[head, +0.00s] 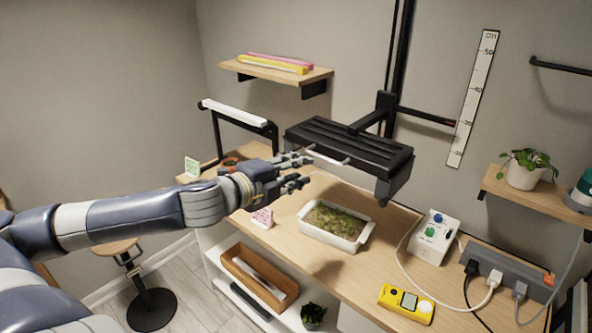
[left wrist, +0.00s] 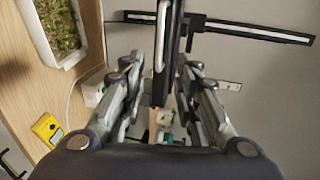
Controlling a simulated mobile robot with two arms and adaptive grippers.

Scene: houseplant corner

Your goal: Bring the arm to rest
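My left arm (head: 130,215) reaches in from the left, stretched out over the wooden bench. My left gripper (head: 304,171) is open, its fingers apart with nothing held. It is in the air near the left end of the black grow lamp (head: 350,150), above and to the left of the white tray of green sprouts (head: 308,233). In the left wrist view the gripper's fingers (left wrist: 160,75) are spread, and a black lamp part shows between them; I cannot tell how far beyond them it is. My right gripper is in neither view.
The lamp hangs from a black wall post (head: 400,50). A pink card (head: 262,218), a yellow meter (head: 405,302), a white control box (head: 433,237) and a power strip (head: 510,272) with cables are on the bench (head: 355,275). A stool (head: 150,308) stands at lower left.

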